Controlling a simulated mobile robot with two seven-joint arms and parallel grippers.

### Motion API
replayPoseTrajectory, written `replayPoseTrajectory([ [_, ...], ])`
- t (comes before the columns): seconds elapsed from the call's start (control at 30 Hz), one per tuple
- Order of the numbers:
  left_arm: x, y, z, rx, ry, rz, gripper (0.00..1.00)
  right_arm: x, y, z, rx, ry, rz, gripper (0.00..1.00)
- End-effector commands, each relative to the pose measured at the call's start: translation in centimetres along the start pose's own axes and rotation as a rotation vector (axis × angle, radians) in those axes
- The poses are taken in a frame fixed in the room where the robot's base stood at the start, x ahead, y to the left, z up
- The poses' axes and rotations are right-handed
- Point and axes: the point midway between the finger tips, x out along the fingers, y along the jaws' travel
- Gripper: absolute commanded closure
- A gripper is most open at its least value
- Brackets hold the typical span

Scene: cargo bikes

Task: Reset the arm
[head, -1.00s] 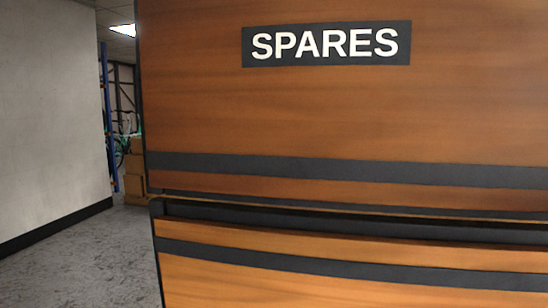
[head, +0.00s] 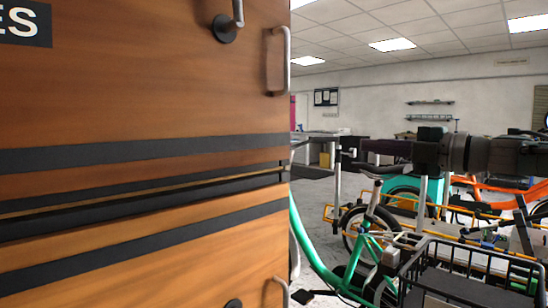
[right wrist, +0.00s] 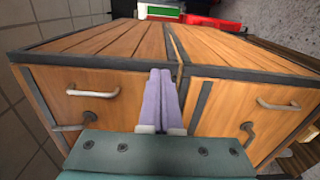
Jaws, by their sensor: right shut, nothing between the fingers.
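My right arm (head: 462,154) comes in from the right edge of the head view, dark and roughly level. Its gripper (head: 356,155) points left, towards the wooden cabinet (head: 140,100), and looks small there. In the right wrist view the two pale purple fingers (right wrist: 160,80) lie side by side, shut and empty. They are in front of a wooden cabinet front (right wrist: 115,82) with metal handles; whether they touch it I cannot tell. My left gripper is not in view.
The wooden cabinet fills the left half of the head view, with handles (head: 278,62) on its edge. A green bike (head: 318,250), a black wire basket (head: 470,270) and an orange bike (head: 500,190) crowd the right. A red item (right wrist: 208,20) lies beyond the cabinet top.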

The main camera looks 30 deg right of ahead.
Motion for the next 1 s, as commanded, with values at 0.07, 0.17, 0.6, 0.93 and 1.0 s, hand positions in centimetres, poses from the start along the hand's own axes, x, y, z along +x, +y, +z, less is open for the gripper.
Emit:
replayPoseTrajectory([
  [0.07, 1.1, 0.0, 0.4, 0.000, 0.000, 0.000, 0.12, -0.1, -0.3, 0.8, -0.001, -0.002, 0.004, 1.00],
  [0.17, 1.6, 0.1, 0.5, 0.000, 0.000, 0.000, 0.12, -0.3, -0.2, 1.5, -0.001, -0.001, 0.003, 1.00],
  [0.6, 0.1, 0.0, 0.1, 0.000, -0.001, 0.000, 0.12, 2.0, -0.6, -0.6, 0.059, -0.010, -0.002, 1.00],
  [0.93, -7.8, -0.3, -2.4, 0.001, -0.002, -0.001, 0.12, 3.2, -7.3, -15.5, 0.618, -0.310, -0.133, 1.00],
  [1.0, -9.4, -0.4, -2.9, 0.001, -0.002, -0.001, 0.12, 0.6, -8.6, -18.6, 0.766, -0.416, -0.211, 1.00],
])
